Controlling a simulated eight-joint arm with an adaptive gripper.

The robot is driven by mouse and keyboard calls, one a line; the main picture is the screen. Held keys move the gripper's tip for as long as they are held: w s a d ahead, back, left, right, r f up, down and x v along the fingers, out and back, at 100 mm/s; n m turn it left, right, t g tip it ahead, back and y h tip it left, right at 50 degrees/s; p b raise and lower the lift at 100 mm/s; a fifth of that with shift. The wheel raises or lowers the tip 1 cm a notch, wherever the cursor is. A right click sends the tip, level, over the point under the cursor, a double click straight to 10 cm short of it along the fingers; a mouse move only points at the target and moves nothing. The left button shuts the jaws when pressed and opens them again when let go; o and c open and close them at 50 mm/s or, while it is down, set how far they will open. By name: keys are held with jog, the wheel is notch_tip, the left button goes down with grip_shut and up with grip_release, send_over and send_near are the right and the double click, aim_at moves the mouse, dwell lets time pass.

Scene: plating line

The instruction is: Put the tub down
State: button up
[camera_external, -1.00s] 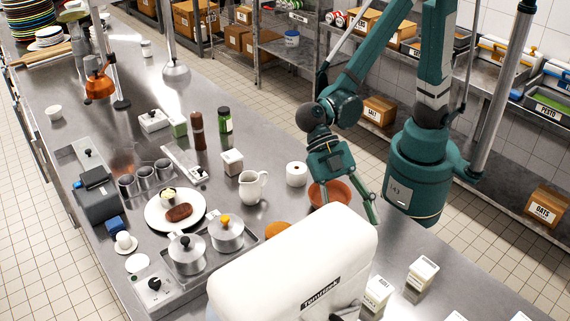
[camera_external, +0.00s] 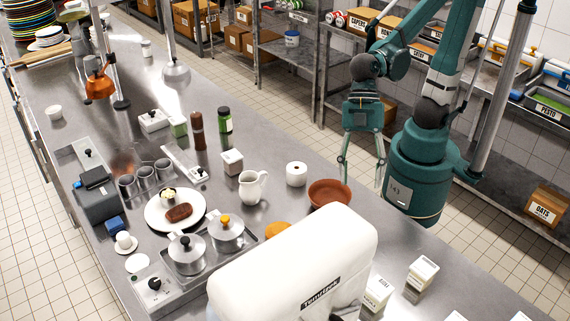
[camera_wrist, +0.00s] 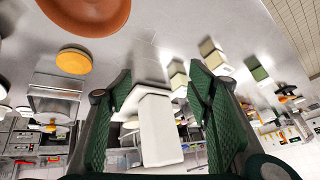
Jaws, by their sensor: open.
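I cannot tell which one is meant. My gripper (camera_external: 361,172) is open and empty, raised near the counter's far edge, behind the brown bowl (camera_external: 330,193) and apart from the tubs. In the wrist view, its spread fingers (camera_wrist: 160,105) hold nothing. Pale boxy shapes (camera_wrist: 208,47) show past the right finger.
The white machine (camera_external: 290,265) stands in the foreground. A white pitcher (camera_external: 252,187), a white round container (camera_external: 296,174), a plate of food (camera_external: 160,215) and two lidded pots (camera_external: 187,253) crowd the counter to the left. Bare counter lies right of the bowl.

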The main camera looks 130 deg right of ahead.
jog(key=s+d+r+m+t+h, duration=0.1)
jog(key=s+d+m+h, duration=0.4)
jog(key=s+d, duration=0.6)
jog(key=shift+s+m+t, duration=0.4)
jog(key=shift+s+t, duration=0.2)
jog(key=shift+t, duration=0.3)
jog(key=shift+o, duration=0.5)
jog(key=shift+d, duration=0.1)
jog(key=w+d+f+t+y+b, duration=0.1)
jog(key=w+d+f, duration=0.1)
jog(key=w+d, duration=0.5)
jog(key=w+d+f+t, duration=0.25)
jog(key=w+d, duration=0.25)
jog(key=w, duration=0.4)
jog(key=w+d+f+t+h, duration=0.1)
jog(key=w+d+f, duration=0.1)
jog(key=d, duration=0.8)
jog(key=w+d+f+m+t+h+b, duration=0.1)
jog(key=d+f+t, duration=0.1)
jog(key=d, duration=0.9)
jog(key=shift+w+f, duration=0.35)
jog(key=shift+f, duration=0.35)
